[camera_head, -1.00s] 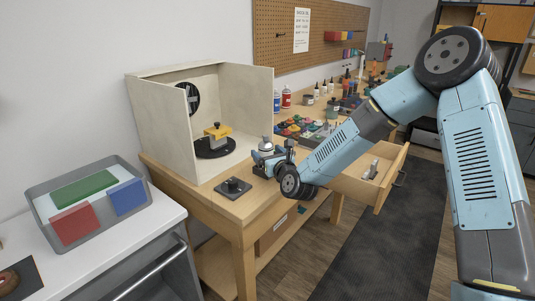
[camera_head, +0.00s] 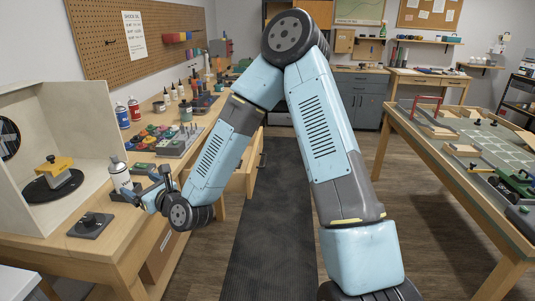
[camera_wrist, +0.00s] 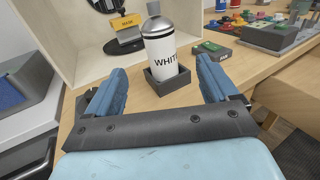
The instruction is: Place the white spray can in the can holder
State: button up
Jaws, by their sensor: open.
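The white spray can (camera_wrist: 160,50), with a grey top and lettering on its side, stands upright in the dark square can holder (camera_wrist: 170,86) in the wrist view. In the head view the can (camera_head: 120,174) stands at the edge of the wooden bench, with its base partly hidden by my gripper (camera_head: 144,186). In the wrist view my gripper (camera_wrist: 160,72) is open, its two blue fingers spread wide on the near side of the can. There are clear gaps between the fingers and the can, and nothing is held.
A white spray booth (camera_head: 85,130) with a yellow piece on a black turntable (camera_head: 55,186) stands left of the can. Paint pots (camera_head: 152,135) lie behind. The floor mat (camera_head: 268,230) is clear.

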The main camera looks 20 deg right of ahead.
jog(key=s+d+r+n+g+h, duration=0.2)
jog(key=d+r+n+h, duration=0.2)
jog(key=d+n, duration=0.55)
jog(key=s+d+r+n+g+h, duration=0.15)
jog(key=d+r+n+h, duration=0.35)
jog(key=d+n, duration=0.5)
jog(key=s+d+r+n+g+h, duration=0.1)
jog(key=s+d+r+n, duration=0.3)
jog(key=s+d, duration=0.5)
jog(key=s+d+r+n+g+h, duration=0.1)
jog(key=s+d+r+n+g, duration=0.2)
jog(key=s+d, duration=0.7)
jog(key=s+r+n, duration=0.1)
jog(key=s+r, duration=0.1)
jog(key=s, duration=0.2)
jog(key=shift+s+r+h, duration=0.15)
jog(key=shift+r+h, duration=0.2)
jog(key=shift+h, duration=0.05)
jog(key=shift+g, duration=0.25)
